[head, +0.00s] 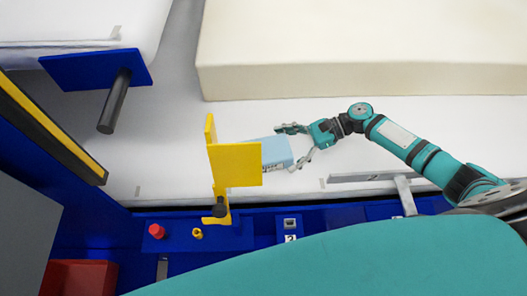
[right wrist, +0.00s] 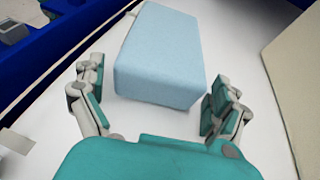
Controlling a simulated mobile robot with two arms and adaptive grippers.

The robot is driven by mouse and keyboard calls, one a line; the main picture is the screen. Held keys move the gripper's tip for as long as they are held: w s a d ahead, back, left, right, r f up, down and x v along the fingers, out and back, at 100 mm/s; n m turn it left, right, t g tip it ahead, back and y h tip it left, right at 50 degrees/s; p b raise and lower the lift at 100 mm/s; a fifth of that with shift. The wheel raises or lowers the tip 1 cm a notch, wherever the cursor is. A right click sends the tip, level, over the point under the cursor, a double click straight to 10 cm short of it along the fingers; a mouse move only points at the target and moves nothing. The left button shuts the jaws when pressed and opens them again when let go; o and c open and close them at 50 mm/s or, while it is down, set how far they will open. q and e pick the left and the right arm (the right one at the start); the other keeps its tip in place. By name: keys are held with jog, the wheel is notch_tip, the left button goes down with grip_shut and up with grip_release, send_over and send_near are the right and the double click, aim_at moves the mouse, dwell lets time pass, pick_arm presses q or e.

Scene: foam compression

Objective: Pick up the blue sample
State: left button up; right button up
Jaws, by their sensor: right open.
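The blue sample (head: 278,152) is a light blue foam block lying on the white surface. In the head view its left part is hidden behind a yellow bracket. My right gripper (head: 289,147) is open at the block's right end. In the right wrist view the block (right wrist: 160,55) lies just ahead of the right gripper (right wrist: 155,105), between the lines of its two spread fingers. The near face of the block sits about level with the fingertips, and I see no finger closed on it. My left gripper is not in view.
The yellow bracket (head: 235,165) stands close at the block's left. A large cream foam slab (head: 350,75) lies behind. A blue panel with a red button (head: 157,231) runs along the front. A blue plate on a dark post (head: 115,100) is at upper left.

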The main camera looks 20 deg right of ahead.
jog(key=shift+w+a+f, duration=0.1)
jog(key=shift+a+f, duration=0.05)
jog(key=shift+a, duration=0.25)
jog(key=shift+c, duration=0.3)
jog(key=c, duration=0.5)
jog(key=shift+c, duration=0.3)
